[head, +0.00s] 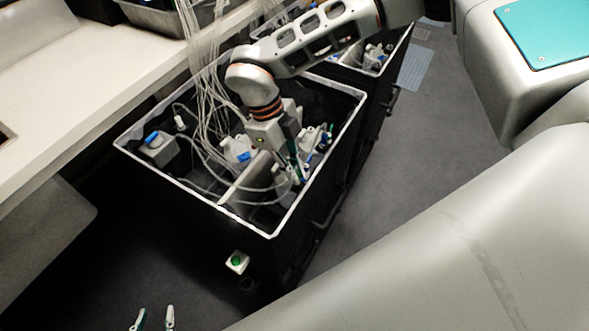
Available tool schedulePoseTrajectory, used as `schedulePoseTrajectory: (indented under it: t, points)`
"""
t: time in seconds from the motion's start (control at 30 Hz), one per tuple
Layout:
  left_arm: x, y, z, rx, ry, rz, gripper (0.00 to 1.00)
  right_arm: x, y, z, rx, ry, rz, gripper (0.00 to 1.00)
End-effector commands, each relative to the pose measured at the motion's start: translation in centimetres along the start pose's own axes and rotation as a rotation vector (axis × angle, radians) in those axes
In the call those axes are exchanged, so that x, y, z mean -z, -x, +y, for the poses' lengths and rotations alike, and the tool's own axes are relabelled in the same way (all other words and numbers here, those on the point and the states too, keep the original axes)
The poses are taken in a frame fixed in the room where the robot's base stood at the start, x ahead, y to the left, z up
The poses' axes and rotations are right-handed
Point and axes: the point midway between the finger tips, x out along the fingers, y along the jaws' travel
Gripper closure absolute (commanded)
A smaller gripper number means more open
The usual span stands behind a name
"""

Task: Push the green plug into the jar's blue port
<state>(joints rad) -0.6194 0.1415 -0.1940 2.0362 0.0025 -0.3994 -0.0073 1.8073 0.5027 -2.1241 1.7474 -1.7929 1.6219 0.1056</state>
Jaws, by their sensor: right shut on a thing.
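My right gripper (297,163) comes down from the upper right into the dark open crate (205,198). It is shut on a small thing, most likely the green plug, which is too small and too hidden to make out. Its fingertips are at a clear jar (284,182) with small blue parts, in the right part of the crate. Whether the plug touches the blue port cannot be told. Another clear jar (238,151) with a blue part stands left of the gripper. My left gripper (154,319) is open and empty at the bottom edge, outside the crate.
Many clear tubes (196,62) hang into the crate, and some loop around the jars. A second crate (388,75) stands behind. A white bench (85,80) runs left.

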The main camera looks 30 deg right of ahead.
Motion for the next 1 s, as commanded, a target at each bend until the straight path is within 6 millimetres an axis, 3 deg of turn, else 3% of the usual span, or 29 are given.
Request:
schedulePoseTrajectory:
  t: [1.0]
  points:
    - [2.3,0.8,-0.5,0.006,-0.004,0.022,0.64,0.7,2.1,0.0,0.000,0.000,-0.001,1.00]
